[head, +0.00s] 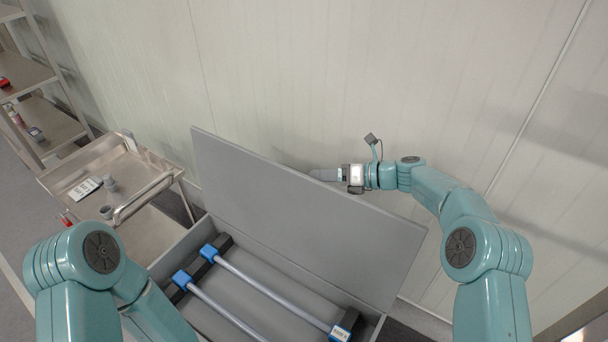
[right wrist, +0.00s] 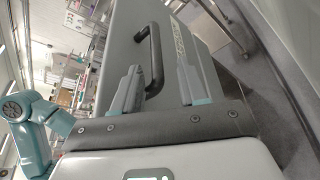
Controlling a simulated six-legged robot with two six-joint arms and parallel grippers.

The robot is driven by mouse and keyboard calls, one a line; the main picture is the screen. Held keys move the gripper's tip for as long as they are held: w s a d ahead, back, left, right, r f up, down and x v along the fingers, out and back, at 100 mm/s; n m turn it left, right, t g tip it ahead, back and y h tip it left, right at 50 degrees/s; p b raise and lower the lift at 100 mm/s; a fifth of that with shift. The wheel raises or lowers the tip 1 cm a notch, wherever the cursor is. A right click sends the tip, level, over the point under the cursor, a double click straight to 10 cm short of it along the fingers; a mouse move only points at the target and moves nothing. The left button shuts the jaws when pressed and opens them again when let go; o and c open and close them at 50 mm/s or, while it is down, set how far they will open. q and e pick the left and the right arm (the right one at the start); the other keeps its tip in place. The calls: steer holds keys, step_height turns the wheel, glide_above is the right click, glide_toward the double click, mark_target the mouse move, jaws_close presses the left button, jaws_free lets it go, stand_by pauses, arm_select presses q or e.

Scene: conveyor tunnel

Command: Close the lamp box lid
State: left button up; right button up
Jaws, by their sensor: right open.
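The lamp box (head: 190,239) is a long grey open box. Its grey lid (head: 310,215) stands raised along the far long side, leaning a little. Two lamp tubes (head: 265,288) with blue collars and dark ends lie inside. My right arm reaches round behind the lid, and its gripper (head: 325,174) is partly hidden by the lid's top edge. In the right wrist view the open right gripper (right wrist: 165,68) faces the lid's outer side (right wrist: 128,25). A black handle (right wrist: 153,60) shows between its fingers; I cannot tell whether they touch it. My left gripper is out of view.
A metal cart (head: 145,164) with small items stands left of the box. A shelf rack (head: 45,115) is at the far left. A pale panelled wall (head: 330,75) rises close behind the lid, with a narrow gap where my right arm is.

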mark_target(303, 176)
steer(key=x, duration=0.4)
steer(key=shift+s+a+r, duration=0.2)
steer(key=shift+s+a, duration=0.1)
steer(key=shift+a, duration=0.25)
steer(key=shift+w+a+f, duration=0.4)
steer(key=shift+w+a, duration=0.1)
steer(key=shift+w, duration=0.05)
steer(key=shift+s+r, duration=0.1)
steer(key=shift+s, duration=0.05)
steer(key=shift+s+r, duration=0.1)
steer(key=shift+s, duration=0.05)
steer(key=c, duration=0.3)
jaws_close()
